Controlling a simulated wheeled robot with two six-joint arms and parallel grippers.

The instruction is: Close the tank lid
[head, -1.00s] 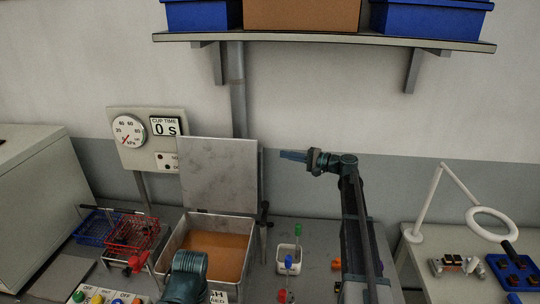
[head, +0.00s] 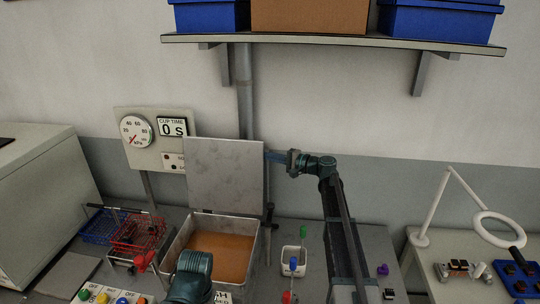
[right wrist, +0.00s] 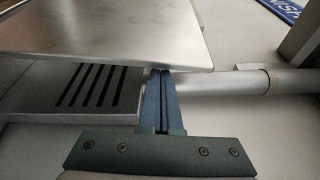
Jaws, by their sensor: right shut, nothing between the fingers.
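The tank lid (head: 224,174) is a grey metal plate standing upright at the back of the open tank (head: 172,255), which holds orange-brown liquid. My right gripper (head: 268,156) is shut and empty, its tips at the lid's right edge near the top. In the right wrist view, the closed blue fingers (right wrist: 157,78) reach the edge of the metal lid (right wrist: 110,32), with the tips partly hidden by it. I cannot tell whether they touch. A teal link of my left arm covers the tank's front; my left gripper is not visible.
A red wire basket (head: 137,233) stands left of the tank. A white cup (head: 293,262) with coloured-handled tools stands to its right. A gauge panel (head: 150,152) is behind on the left. A shelf (head: 330,42) with bins hangs above.

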